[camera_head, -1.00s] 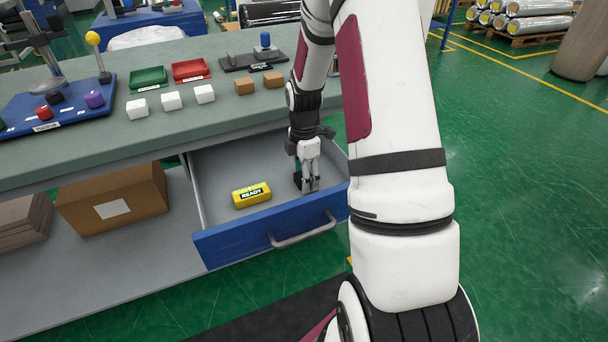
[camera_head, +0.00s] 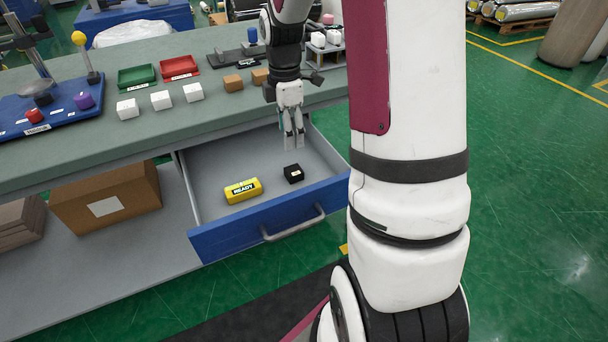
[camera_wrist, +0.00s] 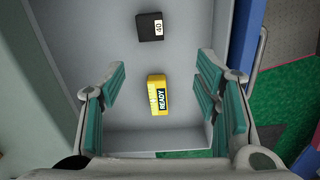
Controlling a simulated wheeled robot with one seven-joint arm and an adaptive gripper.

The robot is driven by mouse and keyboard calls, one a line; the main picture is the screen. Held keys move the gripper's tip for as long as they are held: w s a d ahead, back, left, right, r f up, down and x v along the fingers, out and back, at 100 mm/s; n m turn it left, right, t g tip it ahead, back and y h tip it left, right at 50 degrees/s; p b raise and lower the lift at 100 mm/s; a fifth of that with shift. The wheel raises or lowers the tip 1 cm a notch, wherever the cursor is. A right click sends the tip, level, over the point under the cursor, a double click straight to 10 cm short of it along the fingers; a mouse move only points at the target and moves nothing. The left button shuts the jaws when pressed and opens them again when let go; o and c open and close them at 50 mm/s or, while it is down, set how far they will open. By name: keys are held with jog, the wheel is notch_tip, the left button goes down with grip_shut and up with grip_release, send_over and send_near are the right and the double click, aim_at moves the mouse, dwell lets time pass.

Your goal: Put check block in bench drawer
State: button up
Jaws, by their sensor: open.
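The black check block (camera_head: 293,173) lies on the floor of the open bench drawer (camera_head: 265,224). In the wrist view the black block (camera_wrist: 149,27) shows a white label reading 40. A yellow block marked READY (camera_head: 243,190) lies to its left in the drawer, and it also shows in the wrist view (camera_wrist: 157,95). My gripper (camera_head: 293,146) points down above the back of the drawer, apart from the black block. In the wrist view its green-padded fingers (camera_wrist: 160,95) are spread wide with nothing held between them.
On the bench top (camera_head: 60,158) stand white cubes (camera_head: 161,100), orange-brown blocks (camera_head: 233,83), a green tray (camera_head: 137,76), a red tray (camera_head: 178,67) and a blue fixture (camera_head: 68,110). A cardboard box (camera_head: 105,198) sits on the shelf left of the drawer.

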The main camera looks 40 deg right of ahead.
jog(key=s+a+r+m, duration=0.6)
jog(key=s+a+r, duration=0.5)
jog(key=a+r, duration=0.1)
jog(key=s+a+m, duration=0.4)
jog(key=s, duration=0.4)
jog(key=s+a+r+m+t, duration=0.1)
jog(key=s+a+m, duration=0.2)
jog(key=s, duration=0.6)
jog(key=shift+s+a+r+m, duration=0.2)
jog(key=shift+a+m, duration=0.15)
jog(key=shift+m, duration=0.15)
notch_tip(320, 180, up, 17)
jog(key=t+p, duration=0.3)
jog(key=p, duration=1.2)
jog(key=shift+w, duration=0.1)
